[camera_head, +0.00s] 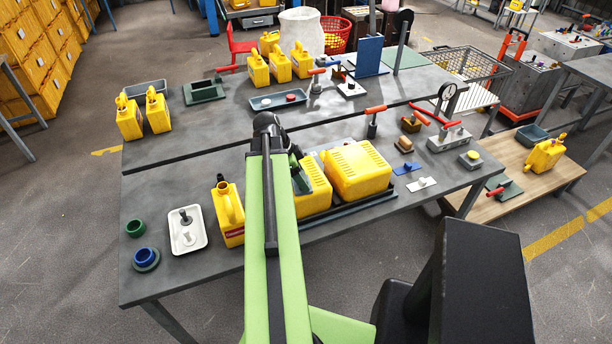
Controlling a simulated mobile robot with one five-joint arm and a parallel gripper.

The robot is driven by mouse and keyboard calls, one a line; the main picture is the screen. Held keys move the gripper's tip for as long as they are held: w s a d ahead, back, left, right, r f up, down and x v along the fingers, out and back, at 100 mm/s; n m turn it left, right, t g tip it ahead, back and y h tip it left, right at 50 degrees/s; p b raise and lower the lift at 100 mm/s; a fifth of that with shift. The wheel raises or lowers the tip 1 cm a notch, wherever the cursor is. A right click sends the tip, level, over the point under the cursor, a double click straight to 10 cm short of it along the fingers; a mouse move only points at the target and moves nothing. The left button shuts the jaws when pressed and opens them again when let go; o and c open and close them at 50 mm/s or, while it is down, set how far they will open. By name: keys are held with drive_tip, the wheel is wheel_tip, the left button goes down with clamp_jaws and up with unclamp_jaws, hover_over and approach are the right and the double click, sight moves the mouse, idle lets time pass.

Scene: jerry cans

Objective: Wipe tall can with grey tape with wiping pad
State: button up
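Several yellow cans stand on the grey tables, but I cannot make out grey tape on any, so I cannot tell which is the taped one. A tall narrow can (230,215) with a dark open neck and a red label stands left of my arm on the near table. Small pads or blocks lie at the right of that table: a blue one (407,169), a white one (422,183) and a brown-based one (404,145). I cannot tell which is the wiping pad. My gripper is mostly hidden behind my green arm, around the two larger cans; its fingers cannot be made out.
Two bulky yellow cans (358,170) sit on a dark tray right of my arm. A white tray (181,236) and blue and green round pieces are at left. Red-handled tools (450,132) crowd the right. More cans (129,117) stand on the far table.

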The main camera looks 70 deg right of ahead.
drive_tip(key=shift+w+a+f, duration=0.1)
drive_tip(key=shift+w+a, duration=1.55)
drive_tip(key=shift+a, duration=0.1)
drive_tip(key=c, duration=0.6)
drive_tip(key=shift+w+a, duration=0.3)
drive_tip(key=shift+w, duration=0.05)
drive_tip(key=r+p, duration=0.6)
drive_tip(key=shift+w+d+r, duration=0.1)
drive_tip(key=shift+d+r, duration=0.1)
drive_tip(key=shift+d, duration=0.1)
clamp_jaws()
drive_tip(key=shift+f, duration=0.1)
